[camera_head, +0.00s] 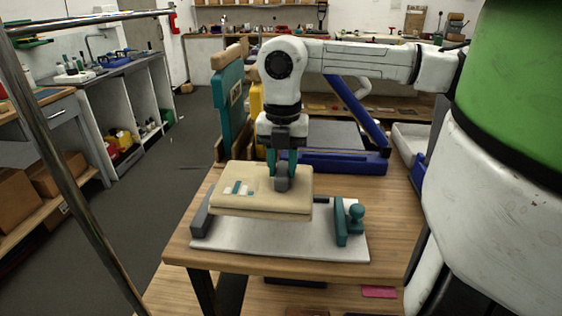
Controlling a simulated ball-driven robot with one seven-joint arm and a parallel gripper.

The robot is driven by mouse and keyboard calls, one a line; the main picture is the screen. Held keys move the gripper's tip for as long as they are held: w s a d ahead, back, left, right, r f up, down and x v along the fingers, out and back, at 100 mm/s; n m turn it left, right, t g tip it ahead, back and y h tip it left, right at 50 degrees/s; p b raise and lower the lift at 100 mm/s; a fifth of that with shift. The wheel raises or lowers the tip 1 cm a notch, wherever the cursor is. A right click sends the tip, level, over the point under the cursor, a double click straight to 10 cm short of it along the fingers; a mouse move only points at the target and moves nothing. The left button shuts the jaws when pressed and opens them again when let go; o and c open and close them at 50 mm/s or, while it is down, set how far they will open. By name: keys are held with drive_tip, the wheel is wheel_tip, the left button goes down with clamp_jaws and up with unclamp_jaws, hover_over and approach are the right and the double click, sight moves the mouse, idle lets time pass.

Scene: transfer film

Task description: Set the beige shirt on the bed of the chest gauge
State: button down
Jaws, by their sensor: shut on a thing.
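The beige shirt (240,198) is a flat folded bundle with small teal and white marks on top. My gripper (283,182) points down and is shut on the shirt near its right half. The chest gauge is on the wooden table, with a pale grey bed (290,240), a dark grey stop at its left end and a teal clamp (347,220) with a knob at its right end. The shirt is above the bed and covers its back part. I cannot tell whether the shirt touches the bed.
A blue frame (345,163) with a slanted bar stands at the back of the wooden table (388,205). A teal upright panel (229,112) stands at the back left. A metal rail (75,170) crosses the left side. A pink piece (378,292) lies below the front edge.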

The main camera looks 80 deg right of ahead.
drive_tip(key=shift+f+b, duration=1.4)
drive_tip(key=shift+f, duration=2.5)
drive_tip(key=shift+f+b, duration=0.2)
drive_tip(key=shift+b, duration=0.2)
drive_tip(key=shift+f+b, duration=0.25)
drive_tip(key=shift+b, duration=0.2)
drive_tip(key=c, duration=0.7)
unclamp_jaws()
drive_tip(key=shift+c, duration=0.2)
drive_tip(key=shift+r, duration=0.1)
wheel_tip(320, 180, up, 11)
drive_tip(key=shift+f, duration=0.15)
